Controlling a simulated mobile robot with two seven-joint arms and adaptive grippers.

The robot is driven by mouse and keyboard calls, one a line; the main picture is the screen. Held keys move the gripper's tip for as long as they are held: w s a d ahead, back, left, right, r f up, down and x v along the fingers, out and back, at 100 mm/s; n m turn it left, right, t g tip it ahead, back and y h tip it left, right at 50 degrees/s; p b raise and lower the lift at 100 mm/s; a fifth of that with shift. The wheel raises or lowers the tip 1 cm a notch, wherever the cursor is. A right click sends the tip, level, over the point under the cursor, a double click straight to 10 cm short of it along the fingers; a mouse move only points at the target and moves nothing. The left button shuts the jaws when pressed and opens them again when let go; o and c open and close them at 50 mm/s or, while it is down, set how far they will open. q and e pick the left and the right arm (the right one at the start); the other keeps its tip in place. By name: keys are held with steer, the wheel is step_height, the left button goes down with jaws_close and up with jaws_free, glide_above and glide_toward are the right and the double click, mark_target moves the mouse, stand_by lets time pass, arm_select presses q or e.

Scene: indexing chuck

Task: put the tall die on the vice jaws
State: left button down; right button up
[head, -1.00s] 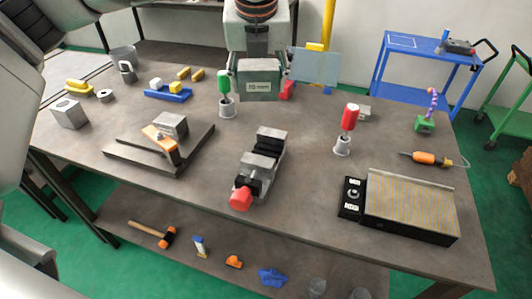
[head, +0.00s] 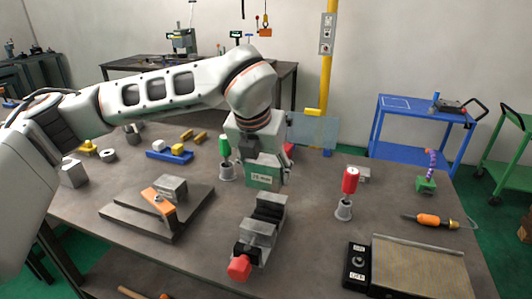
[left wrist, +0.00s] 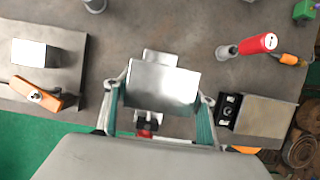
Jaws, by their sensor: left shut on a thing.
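In the left wrist view the die (left wrist: 162,84) shows a smooth silver top between the two teal fingers. The grey vice (head: 262,230), with a red handle end (head: 239,268), stands on the table just in front of and below the die in the head view. In the left wrist view the die covers much of the vice. The gap between die and jaws cannot be told. My right gripper is out of view.
A stepped steel plate (head: 140,215) with an orange clamp lies left of the vice. A green-handled tool (head: 225,150) stands close behind left, a red-handled one (head: 349,182) to the right. A ribbed plate (head: 420,265) with a black control box is at front right.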

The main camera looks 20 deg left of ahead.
mark_target(260, 181)
arm_select(q)
steer(key=shift+f, duration=4.85)
steer(key=shift+f+b, duration=0.3)
steer(key=shift+f, duration=0.15)
steer(key=c, duration=0.8)
jaws_free()
steer(key=shift+f, duration=0.1)
steer(key=shift+r, duration=0.3)
steer(key=v, duration=1.1)
steer(key=shift+s+r, duration=0.3)
steer(key=shift+r, duration=0.25)
